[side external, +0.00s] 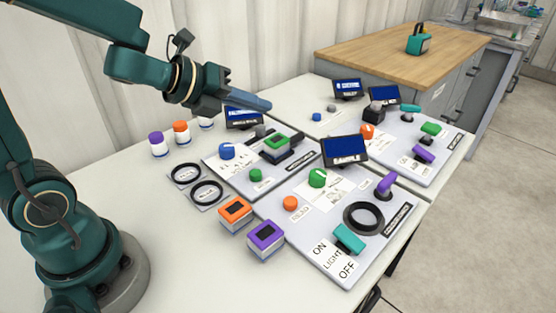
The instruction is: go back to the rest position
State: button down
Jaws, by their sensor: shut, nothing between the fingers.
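My gripper (254,101) is in the side external view, at the end of my dark teal arm. It is held in the air above the back of the left panel (219,166), in front of a blue-screened display (243,118). Its fingers are together and nothing shows between them. It appears apart from the panels and knobs below.
A front panel (275,212) carries a green knob (318,177), a black ring (364,217) and a teal switch (348,238). Orange (235,212) and purple (265,238) boxes sit beside it. Lidded jars (157,144) stand back left. The front left tabletop is clear.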

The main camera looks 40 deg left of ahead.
jog(key=s+a+r+n+y, duration=0.3)
jog(key=s+r+n+y, duration=0.25)
jog(key=n, duration=1.05)
jog(key=s+d+f+n+g+h, duration=0.1)
jog(key=s+d+f+n+g, duration=0.2)
jog(key=s+n, duration=0.3)
jog(key=s+d+f+n+g+h, duration=0.2)
jog(key=s+d+f+n+g, duration=0.1)
jog(key=s+n, duration=0.3)
jog(key=shift+d+f+n, duration=0.2)
jog(key=shift+n, duration=0.3)
